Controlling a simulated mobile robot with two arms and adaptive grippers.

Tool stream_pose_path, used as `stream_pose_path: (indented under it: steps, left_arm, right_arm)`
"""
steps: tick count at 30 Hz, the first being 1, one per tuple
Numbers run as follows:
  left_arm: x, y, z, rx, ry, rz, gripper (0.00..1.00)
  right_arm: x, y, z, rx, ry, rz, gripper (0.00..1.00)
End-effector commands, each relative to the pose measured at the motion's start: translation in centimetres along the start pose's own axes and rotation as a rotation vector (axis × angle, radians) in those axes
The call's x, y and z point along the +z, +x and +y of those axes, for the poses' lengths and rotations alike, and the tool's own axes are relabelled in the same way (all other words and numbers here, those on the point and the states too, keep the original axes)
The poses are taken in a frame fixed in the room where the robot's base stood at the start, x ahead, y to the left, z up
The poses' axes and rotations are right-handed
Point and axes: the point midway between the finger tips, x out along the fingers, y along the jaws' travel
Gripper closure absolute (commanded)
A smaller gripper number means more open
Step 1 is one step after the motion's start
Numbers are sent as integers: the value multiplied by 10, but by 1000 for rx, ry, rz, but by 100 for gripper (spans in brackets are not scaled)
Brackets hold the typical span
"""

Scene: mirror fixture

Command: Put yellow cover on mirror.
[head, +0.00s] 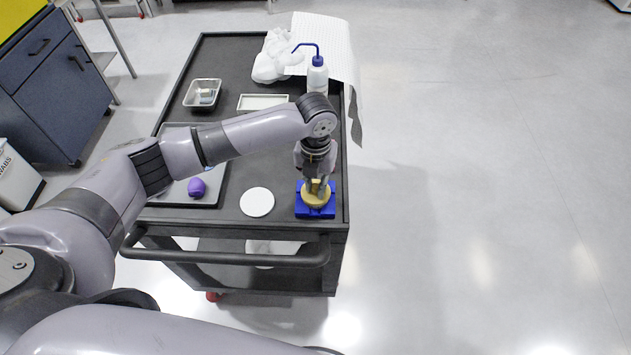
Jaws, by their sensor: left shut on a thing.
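My left gripper (316,184) points down at the near right corner of the black cart and is shut on the round yellow cover (317,199). The cover is over the blue fixture (301,210), which sits on the cart top. I cannot tell whether the cover touches the fixture or is just above it. No mirror shows in the fixture; the cover and gripper hide its middle. A round white disc (257,202) lies flat to the left of the fixture. My right gripper is out of view.
The black cart (238,224) has a front handle (225,258). A grey tray with a purple object (197,187) is at left. A metal pan (203,93), white rectangular tray (263,102), wash bottle (317,76) and white wipes (276,62) stand farther back. Floor at right is clear.

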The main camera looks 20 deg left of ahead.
Motion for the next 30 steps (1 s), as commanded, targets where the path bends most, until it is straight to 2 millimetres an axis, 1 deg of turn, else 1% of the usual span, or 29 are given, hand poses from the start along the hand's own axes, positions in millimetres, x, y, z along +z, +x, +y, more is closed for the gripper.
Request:
stream_pose_path:
  steps: [15,30]
  left_arm:
    - [0,0,0,0,1,0,97]
    - [0,0,0,1,1,1,97]
  right_arm:
    - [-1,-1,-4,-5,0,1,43]
    - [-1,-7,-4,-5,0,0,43]
